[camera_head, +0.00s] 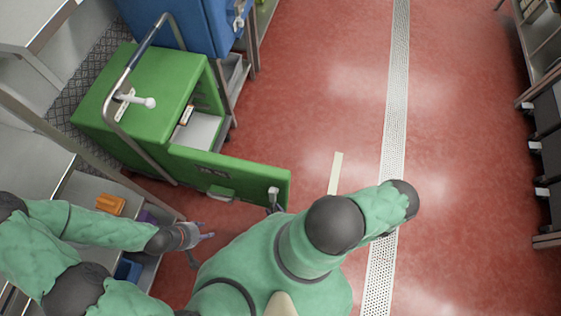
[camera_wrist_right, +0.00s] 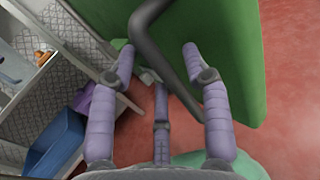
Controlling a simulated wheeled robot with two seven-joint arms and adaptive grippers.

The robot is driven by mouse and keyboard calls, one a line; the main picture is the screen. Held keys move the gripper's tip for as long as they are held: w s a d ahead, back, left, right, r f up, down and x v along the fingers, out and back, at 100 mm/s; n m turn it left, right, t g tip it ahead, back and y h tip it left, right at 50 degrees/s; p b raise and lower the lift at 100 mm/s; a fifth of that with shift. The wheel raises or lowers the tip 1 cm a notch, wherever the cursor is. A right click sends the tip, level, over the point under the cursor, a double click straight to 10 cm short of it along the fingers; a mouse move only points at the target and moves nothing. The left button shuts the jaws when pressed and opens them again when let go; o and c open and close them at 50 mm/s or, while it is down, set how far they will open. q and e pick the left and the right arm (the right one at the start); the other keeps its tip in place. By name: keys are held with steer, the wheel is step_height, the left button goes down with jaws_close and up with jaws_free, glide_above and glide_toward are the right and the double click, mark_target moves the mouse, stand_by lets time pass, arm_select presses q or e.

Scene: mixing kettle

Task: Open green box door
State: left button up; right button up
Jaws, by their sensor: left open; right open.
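The green box (camera_head: 150,95) stands at the upper left in the head view. Its green door (camera_head: 235,178) is swung out wide, and the pale inside shows. The door also fills the top of the right wrist view (camera_wrist_right: 235,60). A dark grey bent handle (camera_wrist_right: 172,72) on the door runs between the fingers of my right gripper (camera_wrist_right: 159,54), which is open around it. I cannot tell whether they touch. In the head view my arm hides most of that gripper. My left gripper (camera_head: 206,236) is open and empty, below the door and apart from it.
A blue box (camera_head: 185,25) stands behind the green one. A shelf (camera_head: 85,190) at the left holds an orange item (camera_head: 110,204) and a blue bin (camera_head: 127,270). Red floor with a drain strip (camera_head: 393,110) is free to the right. Racks (camera_head: 545,120) line the right edge.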

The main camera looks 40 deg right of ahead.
steer(key=shift+s+a, duration=0.15)
steer(key=shift+s, duration=2.65)
